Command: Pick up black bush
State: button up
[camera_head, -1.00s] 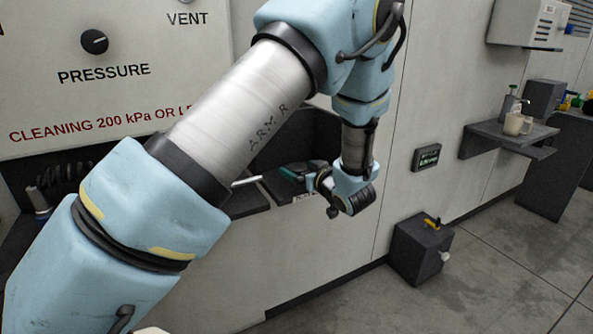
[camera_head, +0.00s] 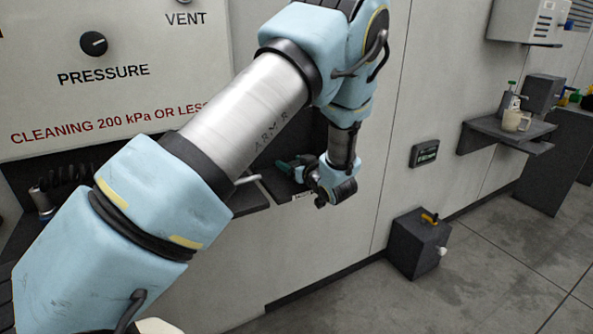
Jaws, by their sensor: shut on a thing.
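My gripper (camera_head: 304,170) is at the right end of the dark recessed shelf (camera_head: 250,201), small in view and partly hidden by its own wrist. It is shut on a slim thing with a dark green handle (camera_head: 284,168), which reaches left from the jaws. I cannot make out bristles, so I cannot tell whether this is the black brush. A pale rod (camera_head: 247,180) shows at the shelf's front, left of the green handle. My arm hides much of the shelf.
A black coiled hose (camera_head: 75,177) is in the recess at left. A dark box with a yellow-handled valve (camera_head: 420,246) stands on the floor at right. The floor between is clear.

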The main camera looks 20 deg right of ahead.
grip_shut()
jog(key=shift+r, duration=0.1)
dwell(0.4)
